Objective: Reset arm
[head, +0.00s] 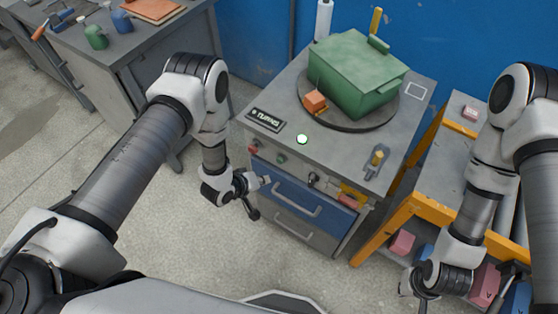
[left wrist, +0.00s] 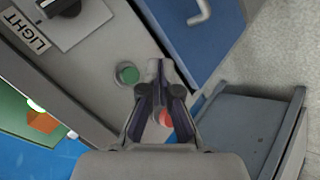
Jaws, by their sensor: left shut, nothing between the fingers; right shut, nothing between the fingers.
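My left gripper (head: 264,182) is shut and empty in front of the grey cabinet (head: 340,145), by the left end of its blue drawer (head: 300,200). In the left wrist view its closed fingers (left wrist: 157,70) point at the panel edge, beside a green button (left wrist: 127,73). A red button (left wrist: 166,118) shows partly between the finger linkages; whether the fingers touch anything I cannot tell. My right gripper (head: 423,299) is low at the bottom right, in front of the orange-framed shelf; it is shut and empty, its fingertips partly cut off by the frame edge.
A green block-shaped mould (head: 358,72) and an orange cube (head: 315,101) sit on a dark round plate on the cabinet. An orange-framed shelf (head: 405,205) with pink and blue blocks stands at right. A grey workbench (head: 110,45) stands at left. Open floor lies between.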

